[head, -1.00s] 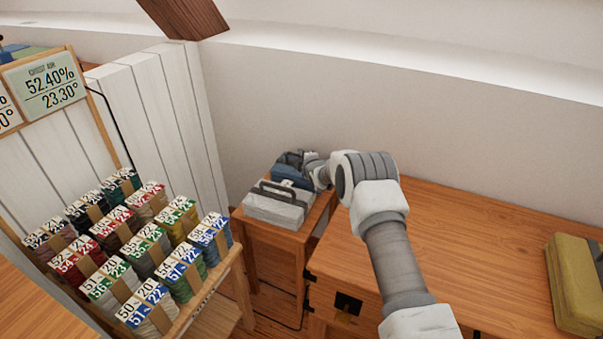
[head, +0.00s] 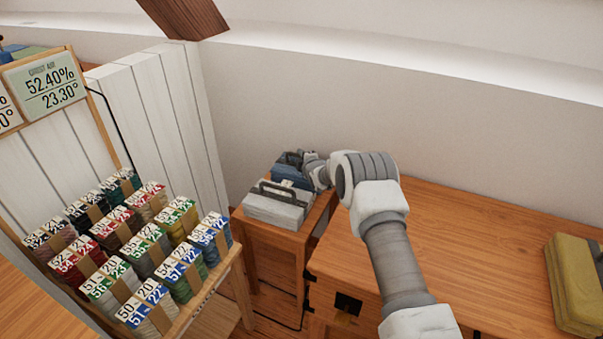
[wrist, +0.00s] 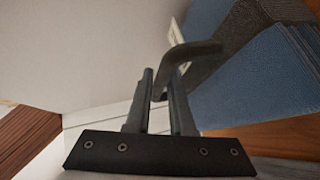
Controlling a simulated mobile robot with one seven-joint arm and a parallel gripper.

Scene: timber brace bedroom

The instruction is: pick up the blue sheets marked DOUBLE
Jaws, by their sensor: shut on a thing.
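The blue sheets (head: 285,172) are a folded bundle with a dark grey strap handle, on a small wooden stand at the back, behind a grey bundle. In the wrist view the blue cloth (wrist: 235,85) fills the right side, and the dark handle (wrist: 225,45) bends out from it to my fingers. My gripper (wrist: 163,75) is shut on the handle's bent end, with its fingers close together. In the head view my gripper (head: 301,158) is small and partly hidden by my wrist. A pale label edge (wrist: 173,32) shows beside the handle; its writing cannot be read.
The grey bundle (head: 275,210), with its own dark handle, sits in front on the small stand (head: 270,238). A wooden chest (head: 480,255) is to the right, with a yellow-olive bundle (head: 575,285). A rack of numbered bundles (head: 215,300) stands left. The wall is close behind.

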